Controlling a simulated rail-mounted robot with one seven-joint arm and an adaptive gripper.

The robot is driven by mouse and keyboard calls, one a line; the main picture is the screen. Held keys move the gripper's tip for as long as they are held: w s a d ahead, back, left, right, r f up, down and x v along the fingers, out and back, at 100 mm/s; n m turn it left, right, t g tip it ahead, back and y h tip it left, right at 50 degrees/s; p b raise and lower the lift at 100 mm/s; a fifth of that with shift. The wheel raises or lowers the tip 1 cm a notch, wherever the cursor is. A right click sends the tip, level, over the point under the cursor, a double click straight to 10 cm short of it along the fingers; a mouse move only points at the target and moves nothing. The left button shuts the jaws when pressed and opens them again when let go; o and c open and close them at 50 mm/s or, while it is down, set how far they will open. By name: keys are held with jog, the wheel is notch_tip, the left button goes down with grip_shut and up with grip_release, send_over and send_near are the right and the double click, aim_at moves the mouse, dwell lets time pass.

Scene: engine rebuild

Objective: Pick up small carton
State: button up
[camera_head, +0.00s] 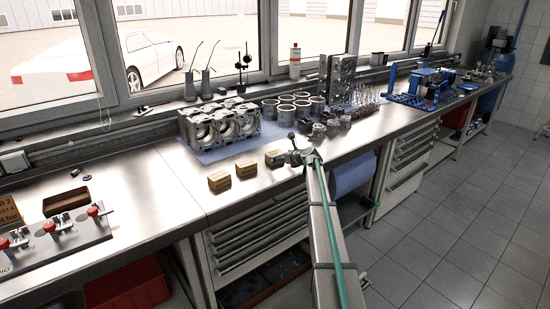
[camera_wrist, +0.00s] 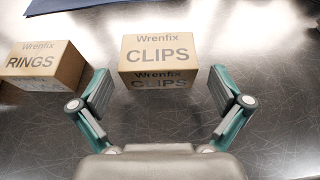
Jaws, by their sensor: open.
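Small brown cartons stand on the steel bench. In the wrist view, one carton labelled "Wrenfix CLIPS" (camera_wrist: 158,53) stands straight ahead, just beyond my gripper (camera_wrist: 160,84). The gripper's two fingers are spread wide, one to each side of the carton's near face, with nothing held. A second carton labelled "Wrenfix RINGS" (camera_wrist: 45,65) is to the left, outside the left finger. In the head view, my gripper (camera_head: 290,157) is low at the bench by the rightmost carton (camera_head: 274,158), partly hiding it. Two more cartons, a middle one (camera_head: 246,168) and a left one (camera_head: 219,182), stand in a row.
An engine block (camera_head: 220,124) stands on a blue mat (camera_head: 213,155) behind the cartons. Metal cylinders (camera_head: 287,115) and small parts stand behind and right of my gripper. A dark tray (camera_head: 66,201) and red clamps (camera_head: 95,211) are at left.

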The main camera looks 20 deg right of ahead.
jog(key=p+x, duration=0.1)
jog(key=x, duration=0.4)
jog(key=shift+f+p, duration=0.25)
jog(key=shift+p, duration=0.05)
jog(key=shift+s, duration=0.1)
jog(key=c, duration=1)
jog(key=shift+o, duration=0.2)
jog(key=shift+r, duration=0.25)
